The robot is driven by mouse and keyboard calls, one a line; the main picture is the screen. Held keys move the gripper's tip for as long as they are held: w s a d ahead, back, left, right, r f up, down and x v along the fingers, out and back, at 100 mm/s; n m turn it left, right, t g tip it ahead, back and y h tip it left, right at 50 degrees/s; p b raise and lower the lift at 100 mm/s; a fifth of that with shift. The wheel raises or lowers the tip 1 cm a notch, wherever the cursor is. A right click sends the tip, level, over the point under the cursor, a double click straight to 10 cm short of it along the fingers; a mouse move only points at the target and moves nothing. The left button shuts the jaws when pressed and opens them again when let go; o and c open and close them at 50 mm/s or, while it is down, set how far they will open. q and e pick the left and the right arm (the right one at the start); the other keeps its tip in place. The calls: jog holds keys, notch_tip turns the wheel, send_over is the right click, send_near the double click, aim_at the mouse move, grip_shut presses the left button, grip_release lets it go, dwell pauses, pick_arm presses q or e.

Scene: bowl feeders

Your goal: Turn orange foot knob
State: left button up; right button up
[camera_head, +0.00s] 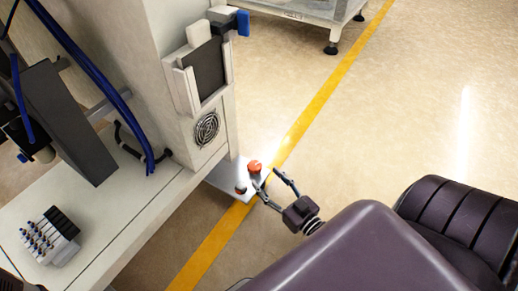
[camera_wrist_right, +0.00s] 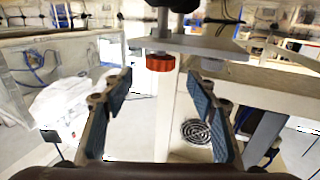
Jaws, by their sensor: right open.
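The orange knob (camera_head: 254,167) stands on a light grey plate (camera_head: 223,177) that juts from the machine near the floor. In the right wrist view the orange knob (camera_wrist_right: 160,64) shows ribbed sides and sits near the middle, just beyond and between the fingertips. My right gripper (camera_head: 267,178) is open, its fingers pointing toward the knob from the lower right. In the wrist view the right gripper (camera_wrist_right: 158,82) has both blue-padded fingers spread with nothing between them. Whether a finger touches the knob I cannot tell. My left gripper is not in view.
A smaller dark reddish part (camera_head: 240,190) is on the plate beside the knob. The machine cabinet with a fan grille (camera_head: 206,129) rises behind it. A white worktop (camera_head: 110,212) extends lower left.

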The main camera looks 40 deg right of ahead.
jog(key=s, duration=0.4)
jog(key=shift+s, duration=0.2)
jog(key=shift+s, duration=0.1)
